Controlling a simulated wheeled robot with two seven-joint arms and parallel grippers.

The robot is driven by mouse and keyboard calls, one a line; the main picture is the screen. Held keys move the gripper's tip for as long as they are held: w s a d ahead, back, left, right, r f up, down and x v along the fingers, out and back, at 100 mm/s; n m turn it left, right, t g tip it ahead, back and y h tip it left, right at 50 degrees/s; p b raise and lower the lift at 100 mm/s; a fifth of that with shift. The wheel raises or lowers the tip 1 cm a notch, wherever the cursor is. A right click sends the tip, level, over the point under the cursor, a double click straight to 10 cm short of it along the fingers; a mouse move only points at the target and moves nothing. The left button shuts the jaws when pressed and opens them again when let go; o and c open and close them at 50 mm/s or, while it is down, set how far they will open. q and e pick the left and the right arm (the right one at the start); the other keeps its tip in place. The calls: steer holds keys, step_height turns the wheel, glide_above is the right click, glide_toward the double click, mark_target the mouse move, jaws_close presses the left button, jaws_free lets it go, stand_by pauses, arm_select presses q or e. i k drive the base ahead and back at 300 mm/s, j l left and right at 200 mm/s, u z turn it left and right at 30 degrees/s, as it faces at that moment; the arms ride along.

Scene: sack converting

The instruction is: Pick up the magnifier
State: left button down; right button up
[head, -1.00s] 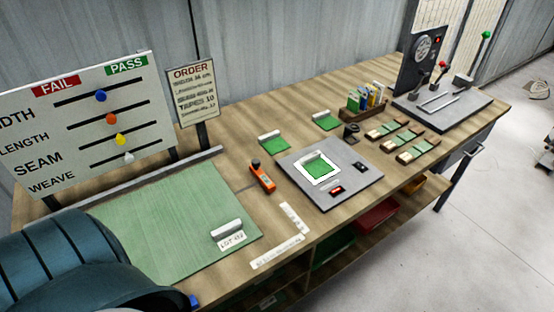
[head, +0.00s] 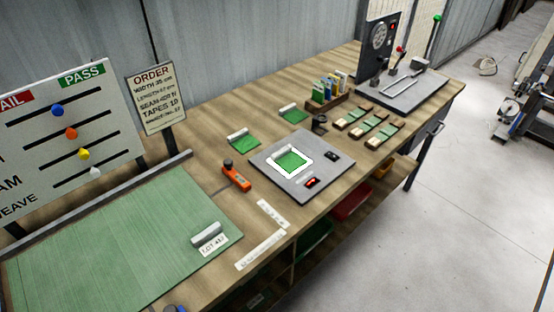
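A small black stand-like object (head: 319,123), which looks like the magnifier, stands on the wooden bench just behind the grey plate (head: 266,172). It is too small to make out its lens. It sits between the plate and the box of coloured packets, and nothing covers it. Neither of my grippers shows in the head view, so I cannot see whether they are open or shut.
The bench (head: 215,267) also holds an orange tool (head: 236,177), green swatches (head: 293,113), a packet box (head: 328,101), wooden sample blocks (head: 367,128) and a lever device (head: 403,90). A green mat (head: 110,240) lies left.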

mark_target(320, 119)
steer(key=i+l, duration=0.15)
steer(key=l, duration=0.2)
steer(key=i+l+u, duration=0.1)
steer(key=l, duration=0.25)
steer(key=i+l, duration=0.25)
steer(key=l, duration=0.15)
steer(key=i+l+u, duration=0.1)
steer(key=l, duration=0.25)
steer(key=i+l+u, duration=0.1)
steer(key=l, duration=0.3)
steer(key=i+l, duration=0.2)
steer(key=l, duration=0.2)
steer(key=i+l+u, duration=0.1)
steer(key=l, duration=0.3)
steer(key=i+l, duration=0.15)
steer(key=l, duration=0.25)
